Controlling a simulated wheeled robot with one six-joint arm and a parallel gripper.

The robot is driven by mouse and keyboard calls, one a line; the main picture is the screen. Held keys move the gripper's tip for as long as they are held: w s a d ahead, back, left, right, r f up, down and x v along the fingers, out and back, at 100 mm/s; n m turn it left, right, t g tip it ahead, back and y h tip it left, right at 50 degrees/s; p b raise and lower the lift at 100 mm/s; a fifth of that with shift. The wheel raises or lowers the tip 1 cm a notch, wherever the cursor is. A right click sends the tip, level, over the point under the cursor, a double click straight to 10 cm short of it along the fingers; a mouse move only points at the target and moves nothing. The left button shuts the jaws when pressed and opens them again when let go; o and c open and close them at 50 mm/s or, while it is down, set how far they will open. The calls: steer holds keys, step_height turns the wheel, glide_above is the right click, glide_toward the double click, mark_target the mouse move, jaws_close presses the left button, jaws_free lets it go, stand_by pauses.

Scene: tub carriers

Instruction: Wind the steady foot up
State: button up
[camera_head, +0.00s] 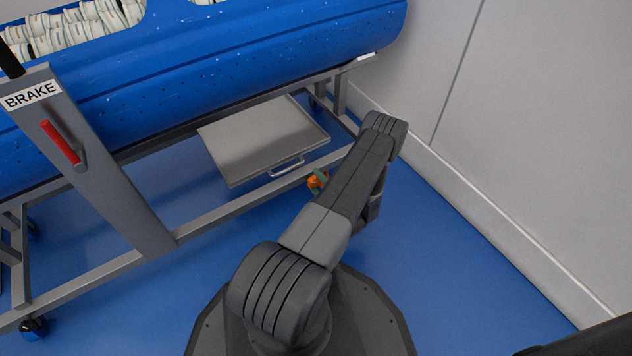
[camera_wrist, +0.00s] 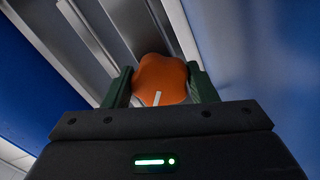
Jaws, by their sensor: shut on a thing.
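An orange lobed knob (camera_wrist: 160,80) with a pale line on its face sits between the green fingers of my gripper (camera_wrist: 161,88) in the wrist view. My gripper is shut on the knob, one finger on each side. In the head view the orange knob (camera_head: 313,181) shows small beside my arm, near the lower rail of the tub carrier's grey frame (camera_head: 215,220). My arm hides most of the gripper there. The foot itself cannot be made out in either view.
A blue perforated tub (camera_head: 250,45) holding pale rolled items lies on the carrier. A post carries a BRAKE label and a red lever (camera_head: 62,143). A grey drawer or tray (camera_head: 262,140) hangs under the tub. A pale wall (camera_head: 540,150) stands close on the right.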

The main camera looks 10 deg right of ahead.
steer(key=shift+m, duration=0.4)
steer(key=o, duration=1)
steer(key=p+v, duration=0.3)
steer(key=v, duration=1.1)
